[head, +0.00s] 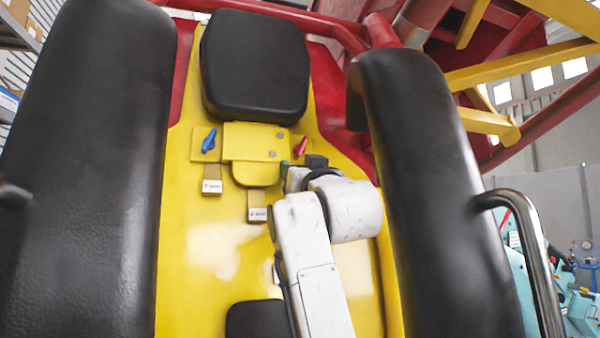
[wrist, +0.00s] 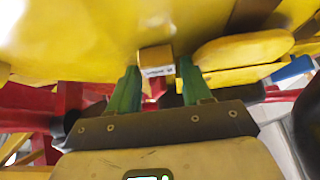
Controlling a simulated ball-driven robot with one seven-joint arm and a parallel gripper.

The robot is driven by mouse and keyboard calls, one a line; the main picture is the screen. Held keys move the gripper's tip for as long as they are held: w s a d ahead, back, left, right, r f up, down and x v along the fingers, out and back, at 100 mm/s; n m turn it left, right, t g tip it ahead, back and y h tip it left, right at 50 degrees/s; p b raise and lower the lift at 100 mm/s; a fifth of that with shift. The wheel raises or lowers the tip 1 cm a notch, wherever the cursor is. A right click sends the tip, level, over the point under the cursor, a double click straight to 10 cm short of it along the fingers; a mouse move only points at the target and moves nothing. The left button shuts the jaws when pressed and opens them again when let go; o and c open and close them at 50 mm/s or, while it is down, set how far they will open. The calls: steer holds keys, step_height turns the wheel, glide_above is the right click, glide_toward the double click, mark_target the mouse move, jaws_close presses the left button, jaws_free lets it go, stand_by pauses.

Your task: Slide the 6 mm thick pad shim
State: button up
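My gripper (wrist: 158,72) has two green fingers, which stand apart in the wrist view. A small tan block with a white label (wrist: 157,70) shows between the fingertips, with narrow gaps beside it; I cannot tell its depth relative to the tips. In the head view my gripper is near the red lever (head: 300,147), mostly hidden by my white wrist. Two tan labelled tabs, a left one (head: 211,187) and a middle one (head: 257,213), hang below the yellow bracket (head: 250,140). The label print is too small to read, so I cannot tell which is the 6 mm shim.
A blue lever (head: 209,140) sits left of the bracket. A black headrest (head: 255,65) is above. Thick black restraints, left (head: 85,170) and right (head: 425,180), flank the yellow seat back (head: 210,260).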

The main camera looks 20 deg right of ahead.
steer(key=b+v, duration=0.4)
steer(key=v, duration=0.6)
steer(key=shift+s+b, duration=0.4)
steer(key=shift+f, duration=0.15)
